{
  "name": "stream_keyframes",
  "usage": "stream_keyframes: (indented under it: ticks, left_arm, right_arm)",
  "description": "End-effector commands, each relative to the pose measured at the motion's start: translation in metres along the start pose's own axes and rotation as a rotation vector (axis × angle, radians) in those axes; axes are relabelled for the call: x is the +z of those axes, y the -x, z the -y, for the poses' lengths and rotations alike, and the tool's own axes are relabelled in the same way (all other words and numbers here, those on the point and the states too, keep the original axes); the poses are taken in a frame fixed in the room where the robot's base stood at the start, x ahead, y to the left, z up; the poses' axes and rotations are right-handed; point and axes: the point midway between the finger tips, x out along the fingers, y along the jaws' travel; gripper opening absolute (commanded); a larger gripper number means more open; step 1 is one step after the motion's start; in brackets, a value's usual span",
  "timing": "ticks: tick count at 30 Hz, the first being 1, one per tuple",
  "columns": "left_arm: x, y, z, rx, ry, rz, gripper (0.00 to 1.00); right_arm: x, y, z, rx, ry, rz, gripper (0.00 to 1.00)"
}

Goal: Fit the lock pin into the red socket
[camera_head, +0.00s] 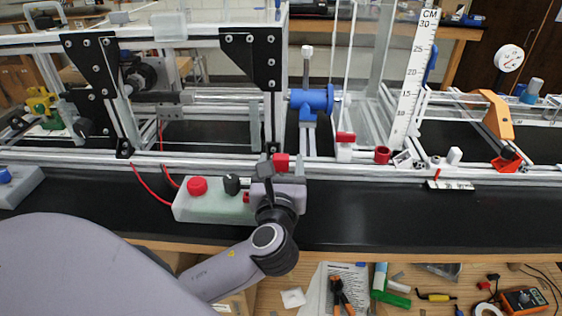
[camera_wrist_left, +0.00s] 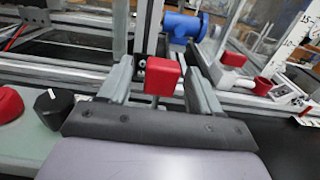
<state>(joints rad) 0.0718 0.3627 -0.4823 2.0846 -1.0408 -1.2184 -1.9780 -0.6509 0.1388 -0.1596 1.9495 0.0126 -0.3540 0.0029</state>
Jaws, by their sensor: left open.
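A red block-shaped head (camera_head: 281,162), which looks like the lock pin's, stands at the frame's front rail. In the left wrist view the red head (camera_wrist_left: 163,78) lies between my left gripper's fingers, with a thin stem partly visible below it. My left gripper (camera_head: 280,172) is open around it; I cannot tell whether either finger touches it. The red socket (camera_head: 383,155), a small open-topped cup, is on the rail to the right, apart from the gripper. It also shows in the left wrist view (camera_wrist_left: 262,86). My right gripper is not in view.
A pale control box (camera_head: 205,207) with a red button (camera_head: 197,186) and black knob (camera_head: 232,184) sits beside my gripper. A red-and-white fitting (camera_head: 345,140) stands left of the socket, and a tall ruler (camera_head: 415,75) behind. The black bench (camera_head: 370,217) is clear in front.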

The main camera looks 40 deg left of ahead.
Motion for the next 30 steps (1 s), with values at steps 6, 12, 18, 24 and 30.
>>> stream_keyframes:
  ticks: [6, 12, 18, 24, 30]
  left_arm:
    - [0.0, -0.005, 0.0, 0.0, 0.001, 0.0, 0.64]
    - [0.0, -0.004, 0.0, 0.0, 0.0, 0.0, 0.21]
    - [0.0, -0.004, 0.0, -0.001, 0.0, 0.0, 0.08]
    - [0.003, -0.004, 0.0, 0.0, 0.001, 0.0, 0.08]
    - [0.022, -0.004, 0.0, 0.001, 0.005, 0.003, 0.08]
  right_arm:
    - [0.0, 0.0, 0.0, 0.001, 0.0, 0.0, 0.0]
    - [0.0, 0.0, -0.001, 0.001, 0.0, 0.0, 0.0]
    - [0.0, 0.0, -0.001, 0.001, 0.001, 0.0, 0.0]
    - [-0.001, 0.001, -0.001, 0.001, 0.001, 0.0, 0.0]
    - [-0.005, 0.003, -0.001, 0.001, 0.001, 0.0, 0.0]
